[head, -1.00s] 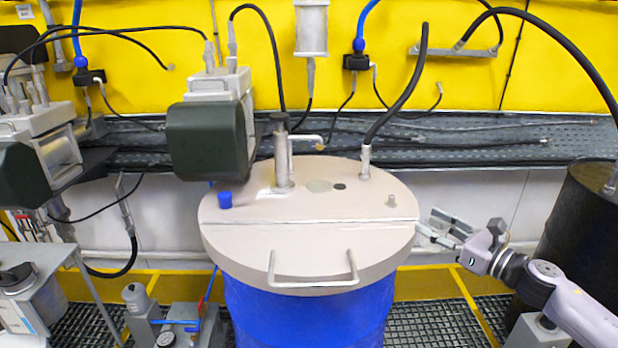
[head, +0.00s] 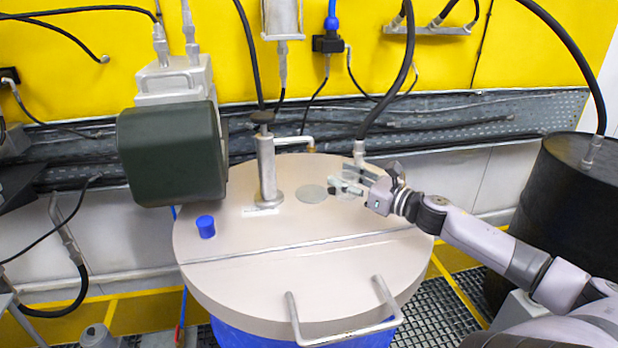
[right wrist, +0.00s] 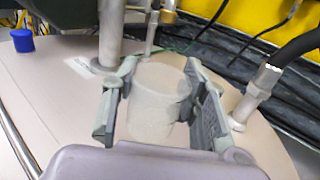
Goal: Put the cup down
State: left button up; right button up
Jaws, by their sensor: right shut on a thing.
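My right gripper (head: 350,187) is over the right half of the beige drum lid (head: 290,270), beside the hose fitting. In the right wrist view its two fingers (right wrist: 160,100) are closed on the sides of a see-through, pale cup (right wrist: 158,95). The cup looks roughly upright, with the lid showing through it. I cannot tell whether its base touches the lid. In the head view the cup is hard to make out between the fingers. My left gripper is not in view.
A metal post with a spout (head: 267,170) and a dark green motor housing (head: 172,152) stand left of the gripper. A blue cap (head: 205,227) sits on the lid's left. A handle (head: 345,325) crosses the front. A black drum (head: 570,190) stands right. The lid's front middle is clear.

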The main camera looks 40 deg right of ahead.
jog(key=w, duration=0.7)
jog(key=shift+a, duration=0.35)
jog(key=w+p, duration=0.1)
jog(key=w, duration=0.2)
jog(key=shift+a, duration=0.15)
jog(key=shift+w+a, duration=0.1)
jog(key=shift+w, duration=0.45)
jog(key=shift+f+p, duration=1.15)
jog(key=shift+f, duration=0.75)
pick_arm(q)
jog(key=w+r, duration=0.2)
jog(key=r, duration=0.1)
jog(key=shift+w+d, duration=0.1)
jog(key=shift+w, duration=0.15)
pick_arm(e)
jog(key=shift+a, duration=0.1)
jog(key=o, duration=0.8)
